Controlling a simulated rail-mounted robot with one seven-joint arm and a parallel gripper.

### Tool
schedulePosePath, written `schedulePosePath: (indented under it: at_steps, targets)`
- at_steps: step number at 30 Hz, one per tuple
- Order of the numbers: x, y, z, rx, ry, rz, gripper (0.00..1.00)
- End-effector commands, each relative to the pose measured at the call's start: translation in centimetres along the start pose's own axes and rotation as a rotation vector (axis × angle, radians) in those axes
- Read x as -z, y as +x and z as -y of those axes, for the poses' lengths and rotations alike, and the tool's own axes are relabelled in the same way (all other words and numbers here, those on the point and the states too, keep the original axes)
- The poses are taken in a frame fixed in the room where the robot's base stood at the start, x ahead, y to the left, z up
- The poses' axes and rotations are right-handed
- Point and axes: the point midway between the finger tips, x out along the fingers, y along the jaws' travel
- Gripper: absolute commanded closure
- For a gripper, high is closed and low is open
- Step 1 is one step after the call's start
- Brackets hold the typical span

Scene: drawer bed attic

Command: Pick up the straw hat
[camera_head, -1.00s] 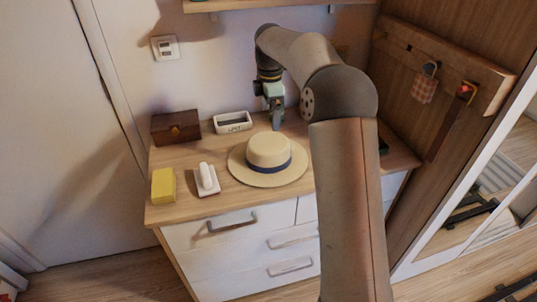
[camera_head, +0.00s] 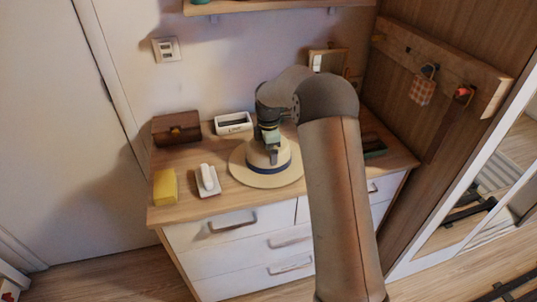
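The straw hat (camera_head: 250,172) lies brim down on top of the wooden dresser. It is cream with a dark blue band around its crown. My gripper (camera_head: 273,158) points down at the hat's crown and covers part of it. The fingertips overlap the upper crown in the picture. I cannot tell whether they touch it, or whether they are open or shut. The hat's back right side is partly hidden by my gripper and arm.
On the dresser (camera_head: 190,211) stand a brown box (camera_head: 176,128), a white tray (camera_head: 233,123), a yellow block (camera_head: 165,187) and a white brush-like item (camera_head: 207,180). A dark flat item (camera_head: 373,146) lies at the right. A shelf (camera_head: 270,5) hangs above.

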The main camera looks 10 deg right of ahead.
Motion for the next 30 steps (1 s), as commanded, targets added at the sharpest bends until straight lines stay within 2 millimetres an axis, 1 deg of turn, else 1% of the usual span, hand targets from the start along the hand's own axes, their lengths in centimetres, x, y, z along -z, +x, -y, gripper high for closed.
schedulePosePath:
  at_steps: [3, 30]
  targets:
    - [0.0, 0.33, -0.02, -0.001, 0.0, 0.0, 0.0]
    - [-0.02, 0.79, -0.02, -0.001, 0.001, 0.0, 0.0]
